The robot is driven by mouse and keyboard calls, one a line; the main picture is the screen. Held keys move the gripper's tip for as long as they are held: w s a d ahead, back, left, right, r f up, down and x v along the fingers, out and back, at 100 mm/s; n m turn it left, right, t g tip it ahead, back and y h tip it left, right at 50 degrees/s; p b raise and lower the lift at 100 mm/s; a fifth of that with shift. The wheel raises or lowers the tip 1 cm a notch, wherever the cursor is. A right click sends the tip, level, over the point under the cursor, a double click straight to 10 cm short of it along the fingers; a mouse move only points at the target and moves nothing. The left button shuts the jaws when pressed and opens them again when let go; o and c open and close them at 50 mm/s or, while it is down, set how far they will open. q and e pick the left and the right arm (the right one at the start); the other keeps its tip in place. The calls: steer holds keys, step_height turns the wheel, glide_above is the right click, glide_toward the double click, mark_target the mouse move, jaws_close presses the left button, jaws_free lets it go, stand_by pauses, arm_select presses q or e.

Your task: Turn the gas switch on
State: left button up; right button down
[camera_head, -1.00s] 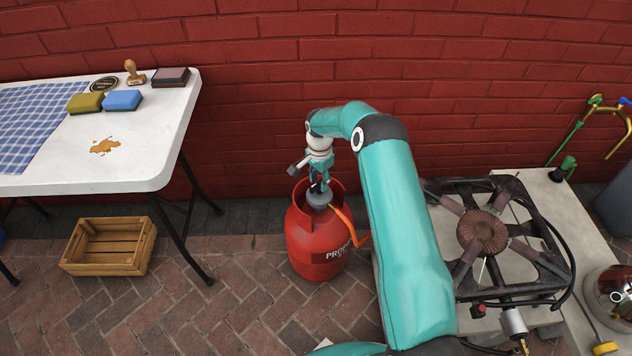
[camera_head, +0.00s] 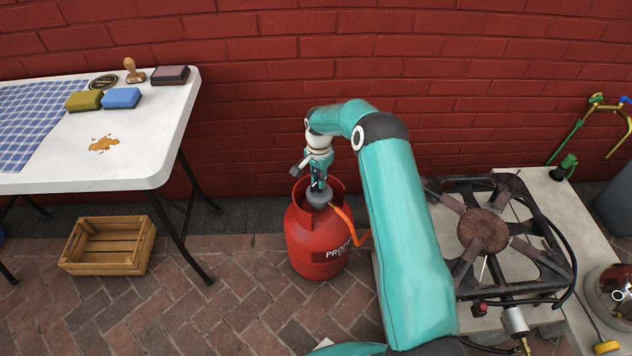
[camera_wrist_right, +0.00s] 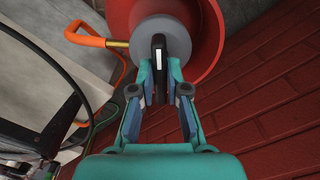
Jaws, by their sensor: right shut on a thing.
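The red propane bottle (camera_head: 318,245) stands upright on the brick paving near the wall. A grey round regulator (camera_head: 319,198) sits on its top, and an orange hose (camera_head: 348,223) leads off it. In the right wrist view the regulator (camera_wrist_right: 150,34) carries a black switch lever (camera_wrist_right: 158,55) with a small white mark. My right gripper (camera_head: 319,186) reaches down into the bottle's collar. In the right wrist view its fingers (camera_wrist_right: 160,78) are closed on both sides of the black lever. My left gripper is not in view.
A gas burner (camera_head: 484,230) stands on a pale slab to the right. A white table (camera_head: 125,160) with sponges, a stamp and a checked cloth is at left, above a wooden crate (camera_head: 108,245). The brick wall is close behind the bottle.

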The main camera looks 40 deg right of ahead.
steer(key=n, duration=0.1)
steer(key=n+b, duration=0.1)
steer(key=n, duration=0.1)
steer(key=shift+w+d, duration=0.1)
steer(key=shift+d, duration=0.15)
steer(key=n+b, duration=0.1)
steer(key=n, duration=0.3)
steer(key=shift+r, duration=0.15)
steer(key=n, duration=0.4)
steer(key=shift+n+b, duration=0.3)
steer(key=shift+b, duration=0.05)
steer(key=n, duration=0.4)
steer(key=shift+w+n, duration=0.1)
steer(key=shift+n, duration=0.2)
steer(key=shift+r, duration=0.1)
steer(key=c, duration=1.2)
jaws_free()
steer(key=shift+o, duration=0.2)
steer(key=shift+f, duration=0.2)
